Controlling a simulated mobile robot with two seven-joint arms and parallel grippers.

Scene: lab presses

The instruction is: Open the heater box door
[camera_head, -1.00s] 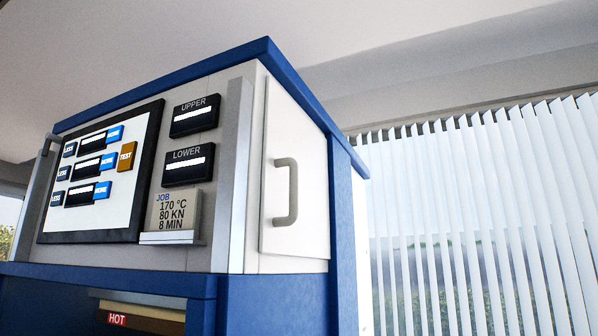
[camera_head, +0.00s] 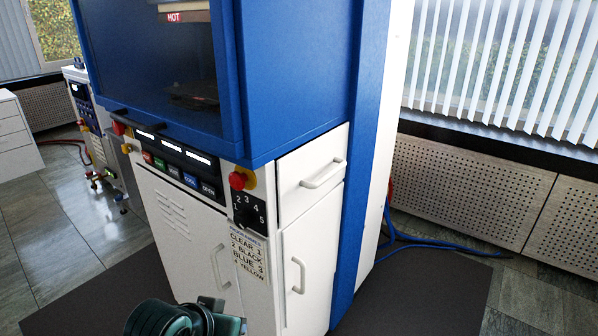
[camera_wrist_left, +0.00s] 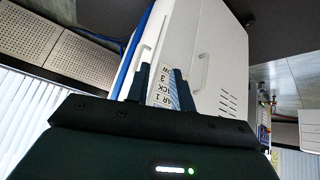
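No door is labelled as the heater box in view. The blue and white press has a white side door with an upright handle (camera_head: 298,275) at lower right, and a white front door with a handle (camera_head: 218,267) left of the label strip. Above the side door is a drawer-like panel with a slanted handle (camera_head: 323,173). All look shut. My left gripper (camera_wrist_left: 157,76) is open in the left wrist view, pointing at the press with its label strip between the fingers, holding nothing. Part of my left arm shows at the bottom of the head view. My right gripper is not in view.
A red knob (camera_head: 240,180) and a numbered dial (camera_head: 248,210) stick out at the press corner. Blue hoses (camera_head: 430,243) lie on the floor at right. A perforated wall panel (camera_head: 470,195) stands behind. Dark matting (camera_head: 430,295) beside the press is mostly clear.

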